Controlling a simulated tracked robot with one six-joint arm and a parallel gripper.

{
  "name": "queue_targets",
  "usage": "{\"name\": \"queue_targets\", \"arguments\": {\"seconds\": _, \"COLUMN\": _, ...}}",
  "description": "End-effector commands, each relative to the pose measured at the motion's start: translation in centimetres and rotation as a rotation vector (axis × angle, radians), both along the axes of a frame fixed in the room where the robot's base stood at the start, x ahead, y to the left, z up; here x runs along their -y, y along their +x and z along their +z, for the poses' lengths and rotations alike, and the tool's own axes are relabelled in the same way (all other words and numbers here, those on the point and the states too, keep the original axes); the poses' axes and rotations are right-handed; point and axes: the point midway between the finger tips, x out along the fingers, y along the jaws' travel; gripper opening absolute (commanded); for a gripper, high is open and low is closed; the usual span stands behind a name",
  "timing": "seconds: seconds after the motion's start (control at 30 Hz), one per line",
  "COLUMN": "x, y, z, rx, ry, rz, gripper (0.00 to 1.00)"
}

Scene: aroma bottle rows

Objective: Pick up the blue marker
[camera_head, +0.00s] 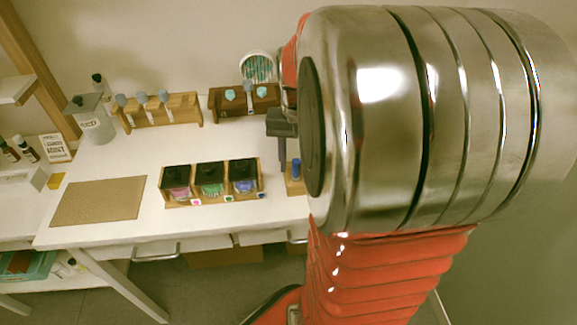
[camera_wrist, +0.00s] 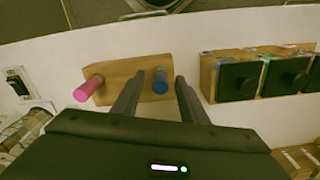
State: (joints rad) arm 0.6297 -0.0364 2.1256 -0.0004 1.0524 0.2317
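The blue marker (camera_head: 296,169) stands upright in a small wooden block (camera_head: 294,187) at the right of the table. In the wrist view the blue marker (camera_wrist: 160,82) shows between my two fingers, with a gap on each side. My gripper (camera_wrist: 160,76) is open and points toward the block (camera_wrist: 118,78). In the head view my gripper (camera_head: 283,161) hangs beside the blue marker, its body above it. A pink marker (camera_wrist: 89,88) stands in the same block, outside my fingers. My arm hides the right side of the block in the head view.
A wooden tray (camera_head: 212,199) with dark-lidded jars is left of the block. Wooden racks (camera_head: 158,110) with stoppered tubes stand at the back. A brown mat (camera_head: 98,201) lies at left. Clear white table (camera_head: 150,150) lies between tray and racks.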

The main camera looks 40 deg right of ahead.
Motion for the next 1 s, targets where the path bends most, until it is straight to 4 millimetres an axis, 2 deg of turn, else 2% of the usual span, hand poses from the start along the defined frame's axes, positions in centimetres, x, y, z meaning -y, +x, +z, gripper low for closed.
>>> {"name": "queue_targets", "arguments": {"seconds": 0.1, "x": 0.0, "y": 0.0, "z": -1.4, "rx": -0.002, "ry": 0.001, "rz": 0.0, "gripper": 0.39}}
{"name": "queue_targets", "arguments": {"seconds": 0.2, "x": 0.0, "y": 0.0, "z": -2.0, "rx": -0.001, "ry": 0.001, "rz": 0.0, "gripper": 0.39}}
{"name": "queue_targets", "arguments": {"seconds": 0.73, "x": 0.0, "y": 0.0, "z": -2.0, "rx": 0.0, "ry": 0.0, "rz": 0.0, "gripper": 0.39}}
{"name": "queue_targets", "arguments": {"seconds": 1.0, "x": 0.0, "y": 0.0, "z": -2.0, "rx": 0.0, "ry": 0.0, "rz": 0.0, "gripper": 0.21}}
